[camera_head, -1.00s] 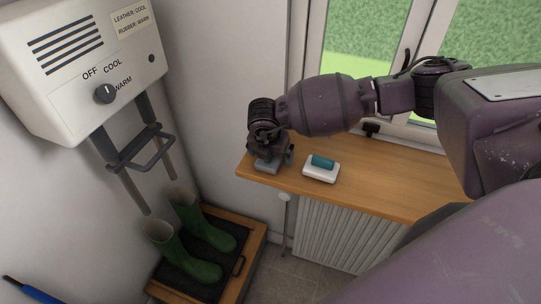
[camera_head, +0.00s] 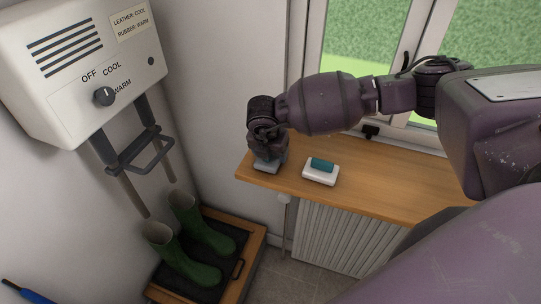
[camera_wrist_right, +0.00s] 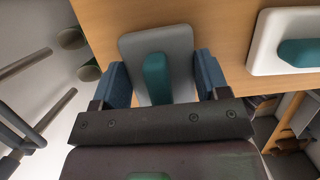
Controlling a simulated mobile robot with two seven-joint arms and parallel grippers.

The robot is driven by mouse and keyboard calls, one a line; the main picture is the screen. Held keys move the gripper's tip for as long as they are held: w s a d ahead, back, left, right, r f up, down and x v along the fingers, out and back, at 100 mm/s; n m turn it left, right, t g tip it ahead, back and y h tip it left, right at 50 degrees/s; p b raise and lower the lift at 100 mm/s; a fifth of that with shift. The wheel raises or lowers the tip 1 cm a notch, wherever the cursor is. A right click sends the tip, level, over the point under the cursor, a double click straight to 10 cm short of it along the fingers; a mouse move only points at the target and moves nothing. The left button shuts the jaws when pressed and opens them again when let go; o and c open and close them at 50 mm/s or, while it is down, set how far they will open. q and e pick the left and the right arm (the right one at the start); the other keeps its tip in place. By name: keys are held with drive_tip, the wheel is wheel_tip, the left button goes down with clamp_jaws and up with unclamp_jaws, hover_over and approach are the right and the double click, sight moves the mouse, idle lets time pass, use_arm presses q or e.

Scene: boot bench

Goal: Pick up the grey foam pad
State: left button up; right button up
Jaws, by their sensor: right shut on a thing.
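The grey foam pad (camera_head: 267,168), with a teal grip on top, lies at the left end of the wooden sill. In the right wrist view the pad (camera_wrist_right: 183,45) and its teal grip (camera_wrist_right: 155,72) show between the blue fingers. My right gripper (camera_head: 268,158) points down over the pad and is shut on it, a finger at each side in the wrist view (camera_wrist_right: 162,82). The pad appears to rest on the sill; I see no clear gap under it. My left gripper is not in view.
A white pad (camera_head: 320,175) with a teal grip lies to the right on the wooden sill (camera_head: 385,192). A radiator (camera_head: 335,235) stands below. Green boots (camera_head: 180,250) stand on a dark tray at lower left, under the white wall dryer (camera_head: 75,65). The sill's right part is clear.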

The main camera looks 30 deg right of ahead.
wheel_tip(320, 180, up, 19)
drive_tip(key=b, duration=0.2)
drive_tip(key=shift+f, duration=0.15)
drive_tip(key=s+a+f+m+g+y, duration=0.1)
drive_tip(key=f+m, duration=0.3)
drive_tip(key=m, duration=0.4)
drive_tip(key=s+a+f+m+g, duration=0.2)
drive_tip(key=s+a+f+m, duration=0.1)
drive_tip(key=m, duration=0.6)
drive_tip(key=s+a+f+m+g+y, duration=0.1)
drive_tip(key=s+a+f+m+g, duration=0.1)
drive_tip(key=f+m, duration=0.4)
drive_tip(key=s+m, duration=0.1)
drive_tip(key=m, duration=0.2)
drive_tip(key=shift+a+g+y, duration=0.25)
drive_tip(key=shift+g+y, duration=0.05)
idle(0.4)
